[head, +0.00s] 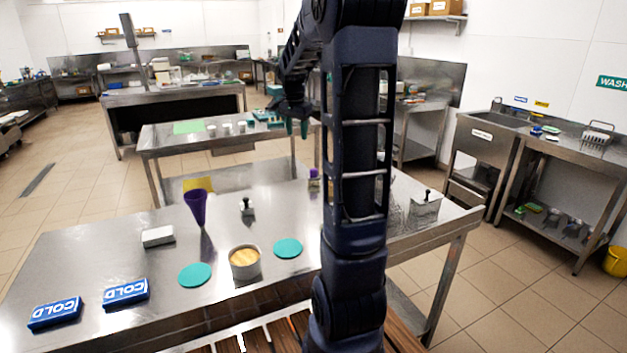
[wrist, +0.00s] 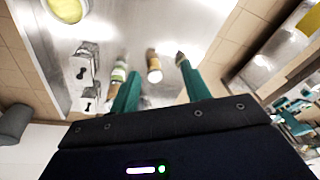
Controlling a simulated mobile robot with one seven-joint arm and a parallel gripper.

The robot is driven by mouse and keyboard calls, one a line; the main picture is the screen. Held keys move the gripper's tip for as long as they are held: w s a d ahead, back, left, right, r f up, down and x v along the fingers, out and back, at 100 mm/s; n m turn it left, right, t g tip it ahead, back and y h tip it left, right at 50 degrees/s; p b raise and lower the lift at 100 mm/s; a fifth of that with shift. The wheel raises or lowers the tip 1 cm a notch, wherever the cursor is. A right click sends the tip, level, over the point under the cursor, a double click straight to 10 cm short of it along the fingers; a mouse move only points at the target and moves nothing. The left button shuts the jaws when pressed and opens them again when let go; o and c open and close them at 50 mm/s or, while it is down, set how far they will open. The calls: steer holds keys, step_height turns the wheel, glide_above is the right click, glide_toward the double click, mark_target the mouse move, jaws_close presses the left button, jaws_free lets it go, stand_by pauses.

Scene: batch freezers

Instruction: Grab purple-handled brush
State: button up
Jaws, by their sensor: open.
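My gripper (head: 297,130) hangs high over the steel table, its teal fingers pointing down. In the wrist view my gripper (wrist: 159,75) is open, with a clear gap between the fingers. No brush shows clearly. A purple funnel-shaped piece (head: 196,207) stands on the near table. A small item with a purple top and pale body (head: 314,181) stands farther back, partly close behind my arm; I cannot tell if it is a brush. In the wrist view a yellowish-brown cylinder (wrist: 153,67) lies below, between the fingers, apart from them.
The near steel table (head: 120,245) holds a round tin (head: 244,263), teal discs (head: 195,275), blue COLD packs (head: 125,292), a white block (head: 157,237) and a metal container (head: 424,208). My arm hides part of its right side. A second table (head: 160,140) stands behind.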

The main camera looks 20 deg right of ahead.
steer(key=w+d+f+m+g, duration=0.1)
steer(key=w+d+f+m, duration=0.15)
steer(key=w+d, duration=0.2)
steer(key=w+d+f+m, duration=0.2)
steer(key=w+d+f, duration=0.15)
steer(key=w, duration=0.25)
steer(key=m+g, duration=0.1)
steer(key=m, duration=0.3)
glide_toward(314, 170)
steer(key=shift+w+d+h, duration=0.25)
steer(key=shift+w+h, duration=0.05)
steer(key=shift+w, duration=0.05)
steer(key=f, duration=0.5)
steer(key=shift+s+d, duration=0.1)
steer(key=shift+d, duration=0.2)
steer(key=shift+w+d+f, duration=0.1)
steer(key=shift+w+f, duration=0.05)
steer(key=shift+f, duration=1.3)
steer(key=shift+w+f, duration=0.15)
steer(key=shift+f, duration=1.25)
steer(key=shift+c, duration=0.2)
jaws_close()
